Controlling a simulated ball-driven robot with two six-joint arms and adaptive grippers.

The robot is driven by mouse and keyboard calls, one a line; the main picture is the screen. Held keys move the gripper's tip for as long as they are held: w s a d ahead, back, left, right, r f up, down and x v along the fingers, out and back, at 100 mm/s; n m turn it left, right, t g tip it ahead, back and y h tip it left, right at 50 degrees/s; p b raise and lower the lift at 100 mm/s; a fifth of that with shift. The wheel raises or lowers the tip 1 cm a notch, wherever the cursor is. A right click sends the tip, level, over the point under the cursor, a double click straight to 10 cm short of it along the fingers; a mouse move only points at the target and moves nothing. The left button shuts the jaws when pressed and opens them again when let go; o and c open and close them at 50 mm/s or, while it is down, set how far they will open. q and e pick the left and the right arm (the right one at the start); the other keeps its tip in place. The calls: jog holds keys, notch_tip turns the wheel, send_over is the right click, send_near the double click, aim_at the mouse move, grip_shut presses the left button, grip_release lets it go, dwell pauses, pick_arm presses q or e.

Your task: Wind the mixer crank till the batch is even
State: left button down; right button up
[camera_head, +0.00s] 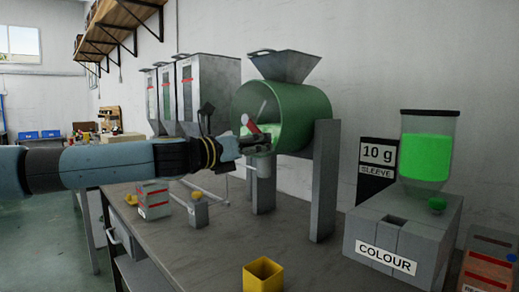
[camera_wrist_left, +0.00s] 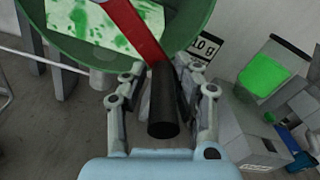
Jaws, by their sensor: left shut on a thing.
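The mixer is a green drum (camera_head: 303,112) on grey posts, with a grey hopper on top. Its red crank arm (camera_head: 249,124) shows at the drum's front; in the left wrist view the red crank arm (camera_wrist_left: 139,30) leads down to a black handle (camera_wrist_left: 163,115). My left gripper (camera_head: 262,144) is shut on this handle, its fingers either side of it (camera_wrist_left: 163,95). Through the drum's front the batch (camera_wrist_left: 95,22) looks white with uneven green patches and streaks. My right gripper is in neither view.
A COLOUR dispenser (camera_head: 402,238) with a green-filled jar stands at the right, by a "10 g SLEEVE" sign (camera_head: 377,160). A yellow open box (camera_head: 263,276) sits at the bench front. Tall grey bins (camera_head: 207,92) stand behind my left arm.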

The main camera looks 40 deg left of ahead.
pick_arm(q)
jog(key=shift+w+a+r+m, duration=0.1)
jog(key=shift+a+m, duration=0.15)
jog(key=shift+m, duration=0.05)
dwell(0.4)
jog(key=c, duration=1.2)
grip_release()
jog(key=shift+o, duration=0.2)
jog(key=shift+d, duration=0.1)
